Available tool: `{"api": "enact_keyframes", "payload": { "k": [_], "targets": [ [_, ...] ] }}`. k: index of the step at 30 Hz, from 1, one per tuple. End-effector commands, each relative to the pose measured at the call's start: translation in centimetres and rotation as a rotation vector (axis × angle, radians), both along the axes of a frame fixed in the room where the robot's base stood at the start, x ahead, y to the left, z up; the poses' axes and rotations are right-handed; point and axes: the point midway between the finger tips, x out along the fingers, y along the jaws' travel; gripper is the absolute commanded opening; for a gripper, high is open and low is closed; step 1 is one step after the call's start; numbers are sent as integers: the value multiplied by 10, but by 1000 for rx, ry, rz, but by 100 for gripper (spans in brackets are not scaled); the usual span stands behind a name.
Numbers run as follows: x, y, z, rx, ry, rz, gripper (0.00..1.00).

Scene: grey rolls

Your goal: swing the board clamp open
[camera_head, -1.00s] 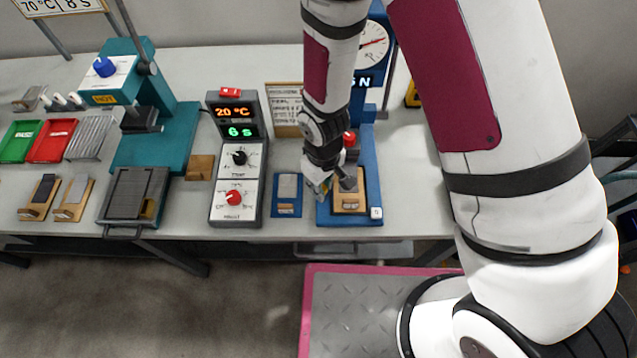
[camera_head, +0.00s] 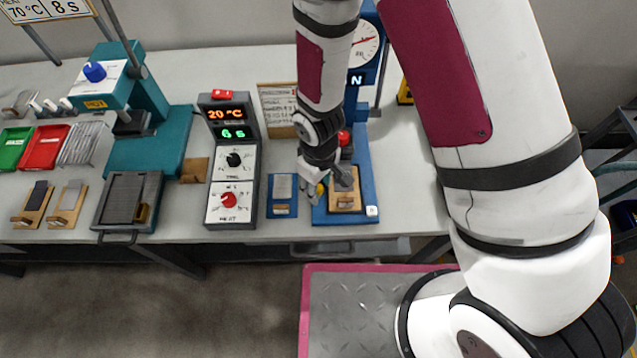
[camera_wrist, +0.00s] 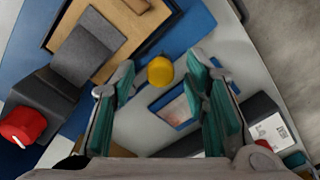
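The blue press stand (camera_head: 366,175) holds a tan wooden board (camera_head: 347,203) on its base; the board (camera_wrist: 122,42) also shows in the wrist view. A yellow knob (camera_wrist: 160,70) shows beside the board's edge, and in the head view as a small yellow spot (camera_head: 320,189). Its link to the clamp cannot be made out. My gripper (camera_wrist: 160,80) is open, with one finger on each side of the knob in the picture. Contact is not visible.
A red knob (camera_wrist: 22,126) on a black block is left of my gripper in the wrist view. A small blue plate with a grey pad (camera_head: 282,190) and the control box (camera_head: 232,165) stand left of the press. The table front between them is narrow.

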Motion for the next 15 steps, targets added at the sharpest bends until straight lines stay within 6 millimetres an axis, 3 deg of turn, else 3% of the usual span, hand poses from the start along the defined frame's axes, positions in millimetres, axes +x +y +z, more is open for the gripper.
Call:
{"api": "enact_keyframes", "payload": {
  "k": [8,15],
  "targets": [
    [1,1,12,2,-2,-1,41],
    [1,1,54,3,-4,-2,41]
  ]
}}
